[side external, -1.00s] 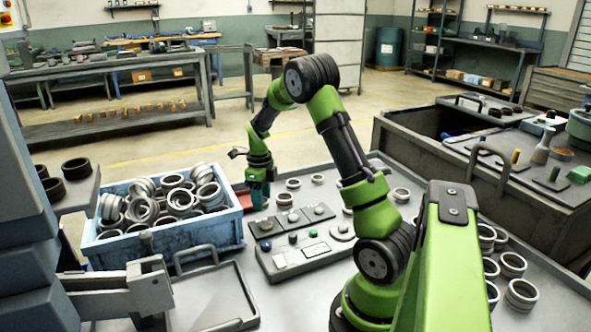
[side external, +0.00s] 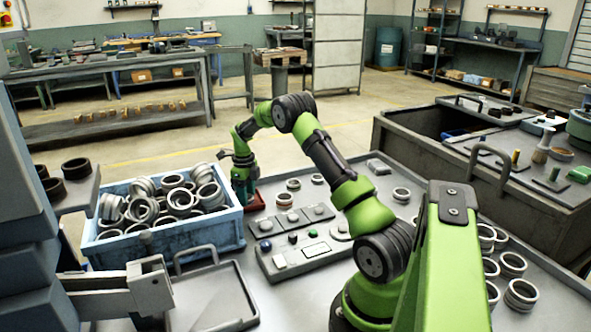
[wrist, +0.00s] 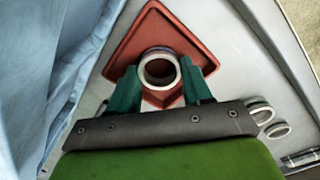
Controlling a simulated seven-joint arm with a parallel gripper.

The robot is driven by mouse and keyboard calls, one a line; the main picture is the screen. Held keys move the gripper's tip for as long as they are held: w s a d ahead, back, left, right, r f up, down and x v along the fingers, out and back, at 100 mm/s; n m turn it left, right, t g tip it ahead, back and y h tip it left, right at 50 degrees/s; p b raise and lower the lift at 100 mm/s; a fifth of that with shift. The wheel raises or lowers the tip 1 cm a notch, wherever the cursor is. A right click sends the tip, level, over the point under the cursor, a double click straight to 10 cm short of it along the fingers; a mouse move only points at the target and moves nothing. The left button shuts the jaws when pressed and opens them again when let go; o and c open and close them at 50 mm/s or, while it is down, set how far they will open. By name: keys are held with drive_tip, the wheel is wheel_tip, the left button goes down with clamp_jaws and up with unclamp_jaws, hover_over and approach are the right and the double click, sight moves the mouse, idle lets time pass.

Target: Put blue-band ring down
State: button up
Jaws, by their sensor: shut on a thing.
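The blue-band ring (wrist: 159,69) is a pale metal ring with a thin bluish-purple band at its far edge in the wrist view. My gripper (wrist: 160,82) has its two green fingers closed on opposite sides of it. The ring is over a red square tray (wrist: 128,48); I cannot tell whether it touches the tray. In the side view the red tray (side external: 257,204) shows partly behind my gripper (side external: 241,201), just right of the blue crate. The ring cannot be made out there.
A blue crate (side external: 165,243) heaped with metal rings stands close on the left. A control panel (side external: 305,252) with buttons lies in front of the tray. Several loose rings (side external: 293,184) stand on the grey table to the right.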

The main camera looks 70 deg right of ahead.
drive_tip(key=shift+f, duration=0.15)
drive_tip(key=o, duration=0.8)
